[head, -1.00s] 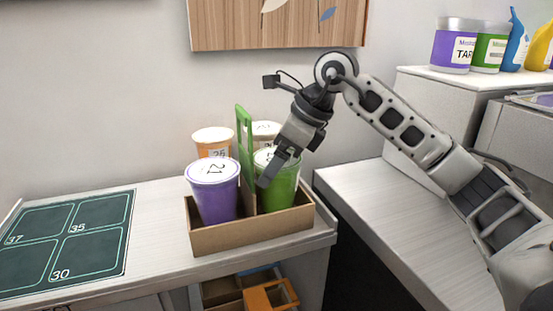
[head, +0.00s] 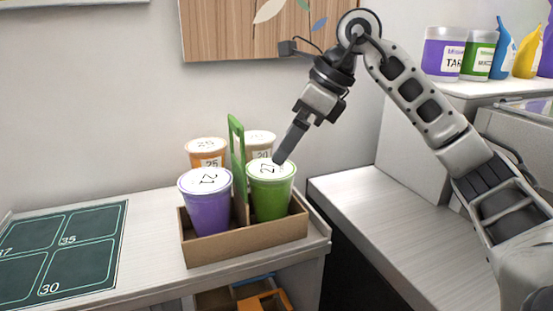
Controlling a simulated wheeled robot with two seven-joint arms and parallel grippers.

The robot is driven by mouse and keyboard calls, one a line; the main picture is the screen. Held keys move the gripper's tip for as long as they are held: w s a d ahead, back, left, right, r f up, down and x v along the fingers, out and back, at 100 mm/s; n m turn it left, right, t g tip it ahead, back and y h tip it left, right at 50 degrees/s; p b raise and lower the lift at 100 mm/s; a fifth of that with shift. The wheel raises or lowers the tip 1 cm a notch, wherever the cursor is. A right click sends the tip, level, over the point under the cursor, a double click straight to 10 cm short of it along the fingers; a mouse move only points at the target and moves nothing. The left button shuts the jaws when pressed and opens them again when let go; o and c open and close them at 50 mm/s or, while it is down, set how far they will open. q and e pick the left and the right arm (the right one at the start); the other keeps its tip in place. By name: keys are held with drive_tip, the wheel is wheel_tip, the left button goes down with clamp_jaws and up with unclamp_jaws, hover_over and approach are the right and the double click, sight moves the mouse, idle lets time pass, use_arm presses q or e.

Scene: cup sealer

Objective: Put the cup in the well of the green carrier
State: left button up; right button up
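The carrier is a brown cardboard box (head: 226,249) with an upright green handle (head: 238,160) in its middle. A green cup (head: 271,201) with a white lid stands upright in its front right well. A purple cup (head: 206,206) stands in the front left well. An orange cup (head: 206,155) and another lidded cup (head: 258,145) stand behind. My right gripper (head: 281,158) points down at the back right edge of the green cup's lid. The cup stands clear below the fingers; I cannot tell if they touch the lid or how far they are apart. My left gripper is not in view.
A dark mat (head: 65,252) with numbered squares lies on the counter to the left. A gap separates this counter from the right one (head: 385,215). Tubs (head: 443,54) and bottles (head: 502,52) stand on a white shelf at the back right. A wooden panel (head: 255,35) hangs above.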

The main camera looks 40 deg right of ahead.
drive_tip(key=shift+v, duration=2)
